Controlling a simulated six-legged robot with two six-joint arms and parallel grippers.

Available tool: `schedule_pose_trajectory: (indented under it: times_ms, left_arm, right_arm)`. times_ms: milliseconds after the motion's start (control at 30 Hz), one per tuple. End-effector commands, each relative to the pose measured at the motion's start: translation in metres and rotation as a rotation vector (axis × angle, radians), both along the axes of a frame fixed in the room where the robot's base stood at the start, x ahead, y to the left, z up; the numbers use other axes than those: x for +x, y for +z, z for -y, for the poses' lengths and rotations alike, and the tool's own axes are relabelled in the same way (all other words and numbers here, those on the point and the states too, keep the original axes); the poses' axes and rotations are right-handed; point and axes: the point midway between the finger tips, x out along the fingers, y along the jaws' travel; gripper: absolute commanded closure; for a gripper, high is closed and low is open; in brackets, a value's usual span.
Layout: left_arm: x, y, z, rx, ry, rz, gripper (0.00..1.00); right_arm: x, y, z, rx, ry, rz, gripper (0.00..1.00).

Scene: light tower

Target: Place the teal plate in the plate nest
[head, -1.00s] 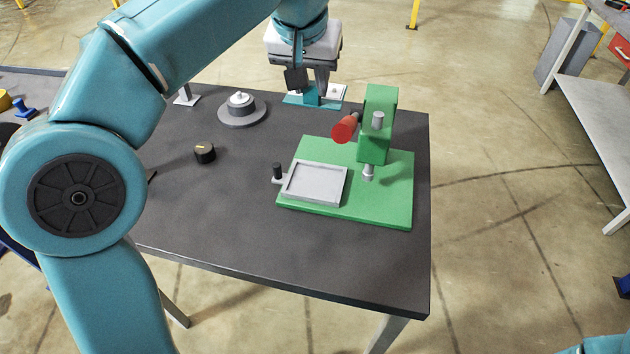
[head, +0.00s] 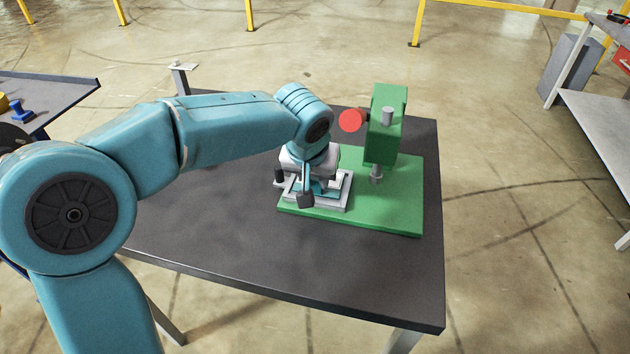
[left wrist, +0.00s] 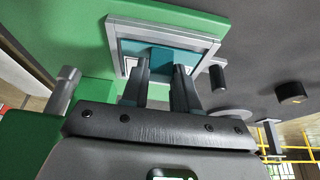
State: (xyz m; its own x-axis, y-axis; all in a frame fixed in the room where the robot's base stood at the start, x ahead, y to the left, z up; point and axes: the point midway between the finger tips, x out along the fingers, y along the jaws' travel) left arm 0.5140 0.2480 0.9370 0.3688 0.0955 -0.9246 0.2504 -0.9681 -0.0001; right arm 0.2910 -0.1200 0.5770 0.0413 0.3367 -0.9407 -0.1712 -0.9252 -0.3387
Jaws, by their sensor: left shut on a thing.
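The plate nest (head: 325,206) is a light grey square frame on the green base of a press-like fixture; its rim also shows in the left wrist view (left wrist: 120,38). The teal plate (left wrist: 132,64) is within the outline of the nest in the left wrist view, with a darker teal block between my fingers. I cannot tell whether it rests on the nest floor or is just above it. My left gripper (head: 318,190) points down over the nest, shut on the plate; its fingers show in the left wrist view (left wrist: 160,78). My right gripper is not in view.
A green upright (head: 386,125) with a red round knob (head: 350,120) stands right of the nest. A black-topped peg (head: 279,176) stands at the nest's left. A black cylinder (left wrist: 290,92) is on the dark table (head: 250,250). The table's front is clear.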

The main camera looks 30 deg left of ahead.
Motion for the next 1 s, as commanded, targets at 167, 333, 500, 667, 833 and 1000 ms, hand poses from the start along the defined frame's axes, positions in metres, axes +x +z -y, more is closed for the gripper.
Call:
schedule_pose_trajectory:
  times_ms: [167,333,500,667,833,1000]
  left_arm:
    - [0.000,-0.007,0.000,-0.001,0.001,0.002,1.00]
    - [0.000,-0.007,0.000,-0.001,0.001,0.002,1.00]
    - [0.000,-0.009,0.000,0.000,0.000,0.001,0.45]
    - [0.000,-0.009,0.000,0.000,0.000,0.001,0.45]
    - [0.000,-0.004,0.000,0.000,0.000,0.001,0.45]
    - [-0.009,0.021,0.003,0.000,-0.001,0.007,0.45]
  right_arm:
    - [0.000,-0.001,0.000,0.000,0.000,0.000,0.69]
    - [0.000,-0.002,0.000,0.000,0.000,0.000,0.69]
    - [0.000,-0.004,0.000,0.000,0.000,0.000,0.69]
    - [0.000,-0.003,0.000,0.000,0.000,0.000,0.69]
    - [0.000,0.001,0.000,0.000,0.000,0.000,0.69]
    - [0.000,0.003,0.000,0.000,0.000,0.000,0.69]
